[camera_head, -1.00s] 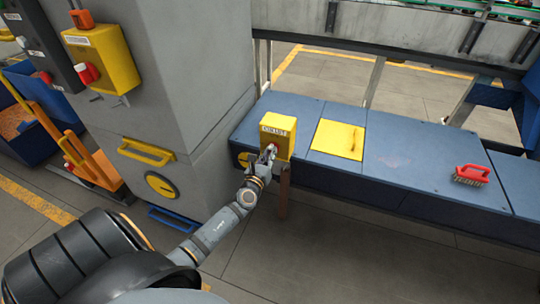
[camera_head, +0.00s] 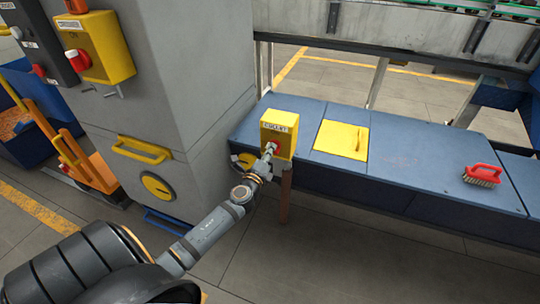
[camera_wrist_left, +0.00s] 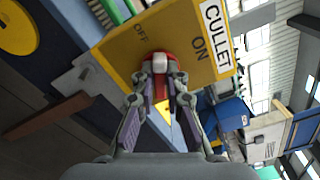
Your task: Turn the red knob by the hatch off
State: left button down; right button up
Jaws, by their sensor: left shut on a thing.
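The red knob (camera_wrist_left: 160,64), with a pale stripe, is on the front of a yellow box (camera_head: 280,125) labelled CULLET. In the left wrist view the box face (camera_wrist_left: 120,55) has the words OFF and ON beside the knob. My left gripper (camera_wrist_left: 160,80) is shut on the knob, one finger on each side. In the head view my left gripper (camera_head: 268,152) reaches the box front from below and covers part of the knob. The yellow hatch (camera_head: 341,139) lies closed in the blue bench top, right of the box. My right gripper is not in view.
The blue bench (camera_head: 410,165) runs right, with a red brush (camera_head: 482,175) on it. A grey pillar (camera_head: 190,75) at left carries another yellow box (camera_head: 100,48) with a red knob (camera_head: 78,59). Floor in front of the bench is clear.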

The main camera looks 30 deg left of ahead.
pick_arm(q)
jog(key=shift+f+n+b, duration=0.2)
jog(key=shift+n+b, duration=1.1)
jog(key=shift+n, duration=1.2)
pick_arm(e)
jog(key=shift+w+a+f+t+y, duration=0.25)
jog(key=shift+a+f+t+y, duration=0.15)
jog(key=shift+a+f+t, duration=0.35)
pick_arm(q)
jog(key=c, duration=1.4)
grip_release()
jog(key=v, duration=1.2)
jog(key=shift+r, duration=0.1)
